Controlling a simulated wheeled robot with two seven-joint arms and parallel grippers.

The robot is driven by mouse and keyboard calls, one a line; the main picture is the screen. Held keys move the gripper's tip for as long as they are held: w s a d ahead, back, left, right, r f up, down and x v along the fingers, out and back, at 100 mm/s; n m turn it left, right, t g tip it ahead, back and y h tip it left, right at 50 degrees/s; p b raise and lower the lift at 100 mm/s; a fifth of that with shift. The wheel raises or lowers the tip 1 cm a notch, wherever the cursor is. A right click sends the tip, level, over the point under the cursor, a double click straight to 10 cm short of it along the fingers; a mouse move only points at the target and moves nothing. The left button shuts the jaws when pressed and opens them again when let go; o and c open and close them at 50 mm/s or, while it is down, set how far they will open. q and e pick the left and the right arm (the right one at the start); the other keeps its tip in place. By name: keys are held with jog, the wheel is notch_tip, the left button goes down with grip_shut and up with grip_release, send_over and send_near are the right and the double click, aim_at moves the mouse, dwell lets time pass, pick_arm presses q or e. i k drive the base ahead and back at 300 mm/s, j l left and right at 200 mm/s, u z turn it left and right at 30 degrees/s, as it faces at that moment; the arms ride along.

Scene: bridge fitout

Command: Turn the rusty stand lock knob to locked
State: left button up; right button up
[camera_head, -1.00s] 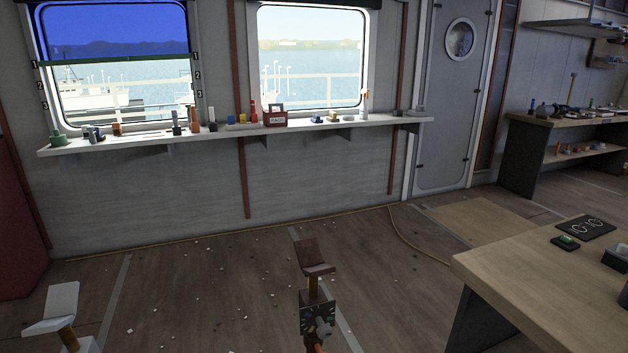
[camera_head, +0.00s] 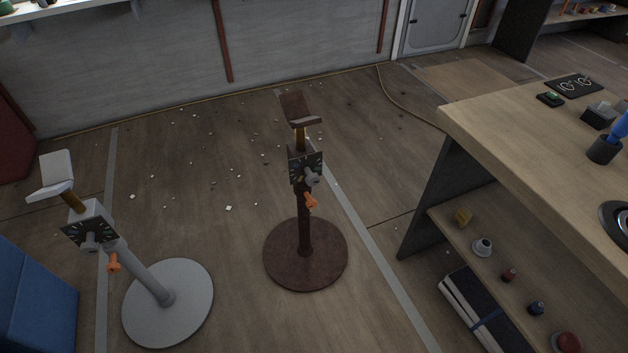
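The rusty stand (camera_head: 304,215) is dark brown and stands upright on a round base (camera_head: 285,262) in the middle of the head view. A tilted brown plate (camera_head: 299,107) tops it. Below that is a dark square dial plate (camera_head: 296,168) with pale marks and a grey knob (camera_head: 312,177) on its front. An orange handle (camera_head: 311,200) sticks out of the post just under the dial. I cannot read which setting the knob points at. Neither of my grippers shows.
A similar pale grey stand (camera_head: 147,273) is at the left, beside a blue block (camera_head: 32,300). A wooden bench (camera_head: 520,150) with a loaded lower shelf stands at the right. Small pale bits litter the floor behind the stands. Floor between the two stands is clear.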

aim_at(311, 203)
jog(key=i+l+u, duration=0.15)
jog(key=i+u, duration=0.15)
jog(key=i, duration=0.15)
jog(key=i+l+u, duration=0.3)
jog(key=i, duration=0.15)
